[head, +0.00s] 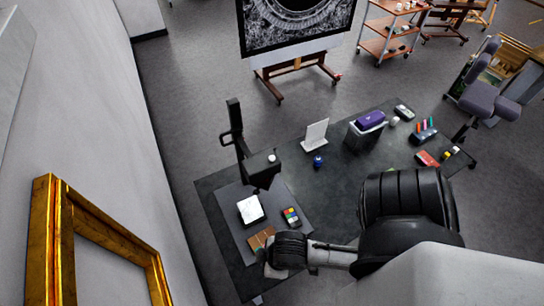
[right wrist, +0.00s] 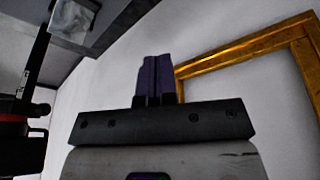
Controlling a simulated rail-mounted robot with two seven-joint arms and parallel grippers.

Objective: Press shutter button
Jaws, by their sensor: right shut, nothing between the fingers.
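A black copy stand (head: 234,132) rises from the left of the dark table. A dark camera-like body (head: 258,168) sits on it, with a small pale round piece (head: 271,158) on top; I cannot tell if this is the shutter button. A white square (head: 250,209) lies below on the grey base board (head: 232,202). My right arm reaches in from the right, its wrist low over the board's front. Its fingers are hard to make out there. In the right wrist view my right gripper (right wrist: 154,78) is shut and empty, pointing toward the pale wall. My left gripper is not in view.
A blue jar (head: 318,161), a white stand (head: 315,134) and a purple-topped box (head: 369,121) stand farther back. A gilt frame (head: 58,230) is on the left; it also shows in the right wrist view (right wrist: 240,48).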

